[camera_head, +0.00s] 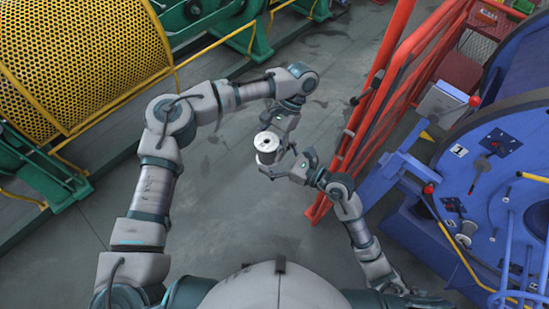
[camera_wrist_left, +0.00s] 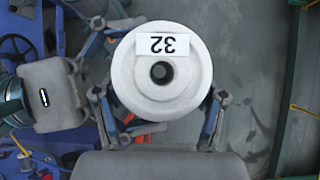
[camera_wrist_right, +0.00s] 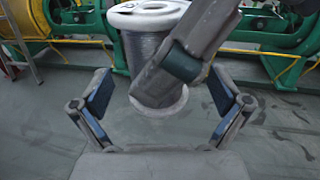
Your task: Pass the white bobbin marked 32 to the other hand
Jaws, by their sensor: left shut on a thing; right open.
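The white bobbin marked 32 (camera_head: 268,141) is upright in mid-air in front of me. Its white flange with the upside-down 32 label (camera_wrist_left: 162,72) faces the left wrist camera. My left gripper (camera_wrist_left: 160,118) is shut on the bobbin, one finger on each side. My right gripper (camera_wrist_right: 160,92) is open and empty, its fingers spread to either side of the bobbin's lower part in its own view. The grey wound body of the bobbin (camera_wrist_right: 143,52) shows there, partly hidden by a left gripper link. I cannot tell how deep the bobbin lies between the right fingers.
A yellow mesh guard (camera_head: 75,55) on green machinery stands at the left. A red railing (camera_head: 375,95) rises close to the right of my right arm. Blue machinery (camera_head: 500,170) with a small spool fills the right side. The grey floor below is clear.

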